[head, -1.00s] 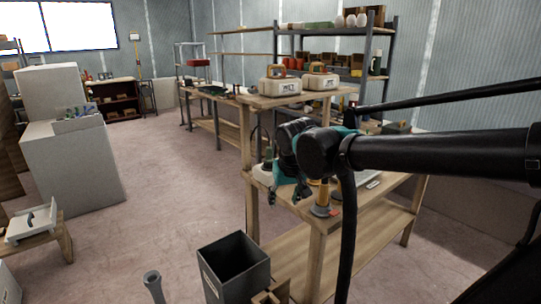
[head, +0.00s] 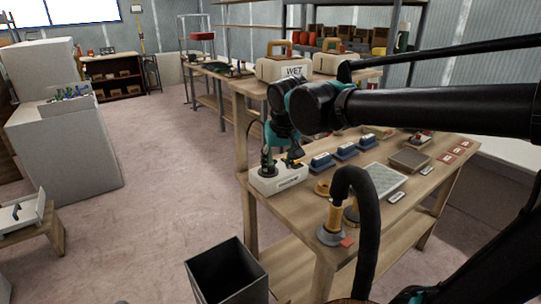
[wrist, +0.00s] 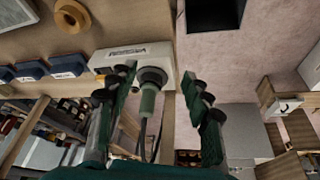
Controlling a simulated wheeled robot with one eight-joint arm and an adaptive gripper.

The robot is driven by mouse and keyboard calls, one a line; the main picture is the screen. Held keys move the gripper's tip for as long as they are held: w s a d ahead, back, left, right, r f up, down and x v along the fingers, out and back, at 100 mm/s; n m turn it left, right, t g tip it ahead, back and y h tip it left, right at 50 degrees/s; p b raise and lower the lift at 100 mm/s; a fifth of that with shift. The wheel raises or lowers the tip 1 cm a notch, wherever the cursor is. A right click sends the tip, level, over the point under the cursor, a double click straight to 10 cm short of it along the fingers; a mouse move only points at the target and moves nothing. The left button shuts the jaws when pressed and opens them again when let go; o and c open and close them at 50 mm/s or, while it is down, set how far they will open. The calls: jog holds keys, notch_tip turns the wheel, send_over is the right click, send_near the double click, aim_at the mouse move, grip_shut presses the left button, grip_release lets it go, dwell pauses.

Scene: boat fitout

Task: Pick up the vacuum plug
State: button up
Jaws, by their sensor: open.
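The vacuum plug (wrist: 148,98) is a green-grey cylinder with a dark collar, seated at a white labelled box (wrist: 135,58) in the wrist view. A cable runs from the plug's near end. My gripper (wrist: 163,88) is open, with one dark green finger on each side of the plug. The plug lies nearer the left finger; I cannot tell whether they touch. The gripper also shows above the box in the head view (head: 281,158).
The workbench (head: 403,209) holds blue blocks (head: 346,151), a grey tray (head: 385,179) and a yellow-and-grey fitting (head: 331,229) with a black hose. A raised shelf with a box marked WET (head: 288,69) stands behind. A dark bin (head: 228,272) stands on the floor in front.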

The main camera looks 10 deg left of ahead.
jog(key=w+a, duration=0.1)
jog(key=w, duration=0.2)
jog(key=w+a, duration=0.2)
jog(key=w, duration=0.1)
jog(key=w+a, duration=0.1)
jog(key=w, duration=0.3)
jog(key=shift+a, duration=0.25)
jog(key=x, duration=0.5)
jog(key=shift+w, duration=0.1)
grip_shut()
